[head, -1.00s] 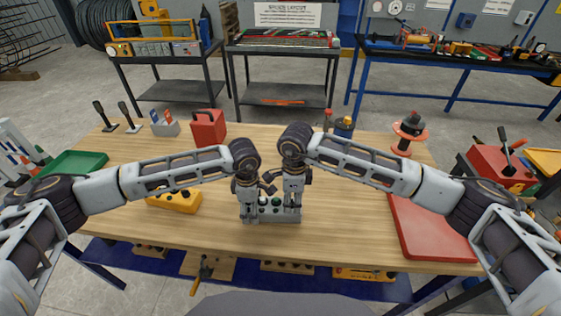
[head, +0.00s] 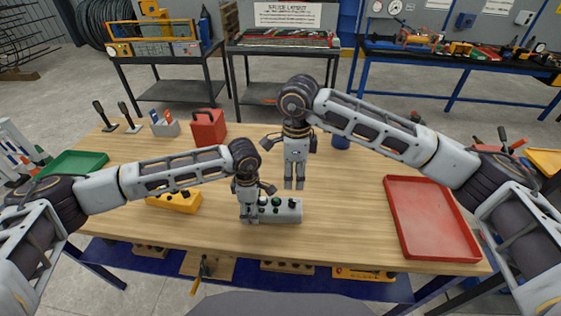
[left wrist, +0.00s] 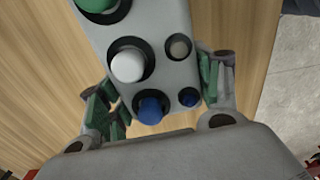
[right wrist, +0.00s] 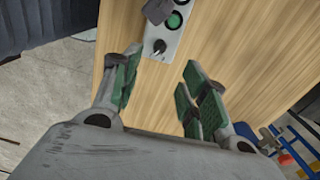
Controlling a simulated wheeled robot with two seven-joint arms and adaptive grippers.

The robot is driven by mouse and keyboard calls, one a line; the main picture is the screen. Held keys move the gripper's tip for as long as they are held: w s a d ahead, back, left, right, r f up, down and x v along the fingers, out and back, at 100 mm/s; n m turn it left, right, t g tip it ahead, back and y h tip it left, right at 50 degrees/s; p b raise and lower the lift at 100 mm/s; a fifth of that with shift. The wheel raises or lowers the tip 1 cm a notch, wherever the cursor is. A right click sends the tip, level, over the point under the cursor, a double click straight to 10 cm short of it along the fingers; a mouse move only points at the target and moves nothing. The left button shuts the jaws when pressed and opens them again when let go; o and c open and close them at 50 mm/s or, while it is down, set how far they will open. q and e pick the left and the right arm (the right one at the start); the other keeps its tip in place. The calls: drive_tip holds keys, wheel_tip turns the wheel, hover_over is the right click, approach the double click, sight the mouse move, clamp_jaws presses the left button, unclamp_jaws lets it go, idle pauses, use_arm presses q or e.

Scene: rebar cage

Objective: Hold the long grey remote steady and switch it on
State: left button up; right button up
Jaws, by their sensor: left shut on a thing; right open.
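The long grey remote (head: 289,214) lies on the wooden bench in front of me. My left gripper (head: 248,218) is shut on its left end. The left wrist view shows the fingers on both sides of the remote (left wrist: 158,75), by a blue button (left wrist: 151,108) and a white button (left wrist: 128,65). My right gripper (head: 294,188) is open and empty, above the remote's right end and apart from it. In the right wrist view a black knob (right wrist: 160,47) sits at that end, near a green button (right wrist: 174,20). I cannot tell whether the remote is on.
A yellow box (head: 175,201) is left of the remote. A red tray (head: 472,255) lies at right, a green tray (head: 77,165) at far left. A red box (head: 208,128) and black-handled levers (head: 103,113) stand at the back. The bench between remote and red tray is clear.

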drive_tip(key=a+r+n+y, duration=0.1)
drive_tip(key=a, duration=0.1)
drive_tip(key=a+r+n+y, duration=0.1)
drive_tip(key=r+n+y, duration=0.1)
drive_tip(key=shift+w+a+r+t+y, duration=0.2)
drive_tip(key=shift+a+r+t+y, duration=0.1)
drive_tip(key=shift+a, duration=0.05)
idle(0.5)
use_arm(q)
drive_tip(key=o, duration=1.4)
